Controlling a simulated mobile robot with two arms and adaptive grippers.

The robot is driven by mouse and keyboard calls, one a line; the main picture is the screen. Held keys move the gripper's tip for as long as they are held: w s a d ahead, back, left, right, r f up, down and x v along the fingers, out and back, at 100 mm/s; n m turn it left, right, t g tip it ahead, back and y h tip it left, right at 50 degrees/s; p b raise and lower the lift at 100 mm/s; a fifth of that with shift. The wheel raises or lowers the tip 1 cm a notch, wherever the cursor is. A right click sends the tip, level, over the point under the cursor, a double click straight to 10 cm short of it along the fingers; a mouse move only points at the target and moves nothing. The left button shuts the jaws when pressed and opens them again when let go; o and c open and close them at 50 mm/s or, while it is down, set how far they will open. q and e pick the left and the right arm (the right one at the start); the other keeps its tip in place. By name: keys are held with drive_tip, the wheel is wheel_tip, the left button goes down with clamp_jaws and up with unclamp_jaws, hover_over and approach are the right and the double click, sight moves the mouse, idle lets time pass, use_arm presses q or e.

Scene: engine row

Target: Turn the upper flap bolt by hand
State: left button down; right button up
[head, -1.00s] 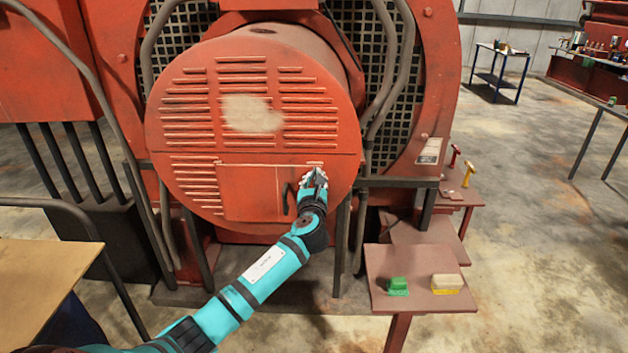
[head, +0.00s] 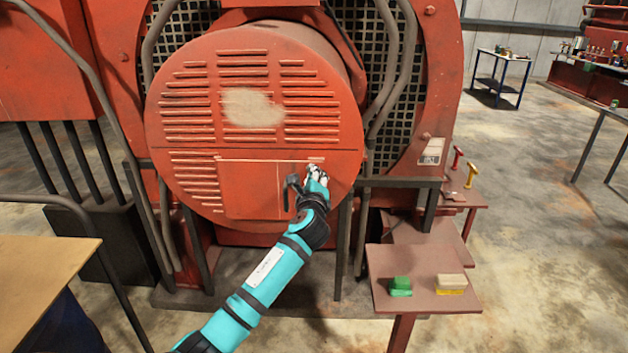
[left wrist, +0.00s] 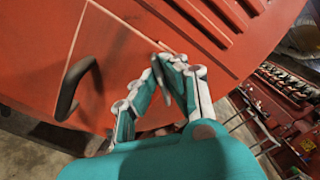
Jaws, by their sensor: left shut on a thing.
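The flap (head: 250,190) is a red rectangular panel low on the round louvred engine cover (head: 205,80), and it looks closed. A dark curved handle (left wrist: 80,88) stands on the flap in the left wrist view. My left gripper (head: 316,172) is at the flap's upper right corner. In the left wrist view its fingers (left wrist: 168,72) are brought together against the red panel, shut on the upper flap bolt. The bolt itself is mostly hidden by the fingers, and I cannot tell how far it is turned. My right gripper is not in view.
A small brown table (head: 384,292) at lower right holds a green block (head: 400,286) and a yellow and beige block (head: 451,284). A red-handled tool (head: 457,156) and a yellow-handled tool (head: 472,172) stand behind it. A wooden tabletop (head: 40,270) is at left.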

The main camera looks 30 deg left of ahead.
use_arm(q)
drive_tip(key=n+b, duration=0.4)
drive_tip(key=n, duration=0.8)
drive_tip(key=n+b, duration=0.5)
drive_tip(key=n, duration=0.8)
drive_tip(key=shift+s+d+r+n, duration=0.1)
drive_tip(key=shift+d+r+n, duration=0.1)
drive_tip(key=shift+n, duration=0.1)
drive_tip(key=c, duration=1.6)
unclamp_jaws()
drive_tip(key=shift+f, duration=0.1)
drive_tip(key=shift+c, duration=0.2)
drive_tip(key=shift+o, duration=0.9)
drive_tip(key=shift+w+a+f, duration=0.15)
drive_tip(key=shift+w+f, duration=0.1)
drive_tip(key=shift+w, duration=0.15)
drive_tip(key=shift+f, duration=0.15)
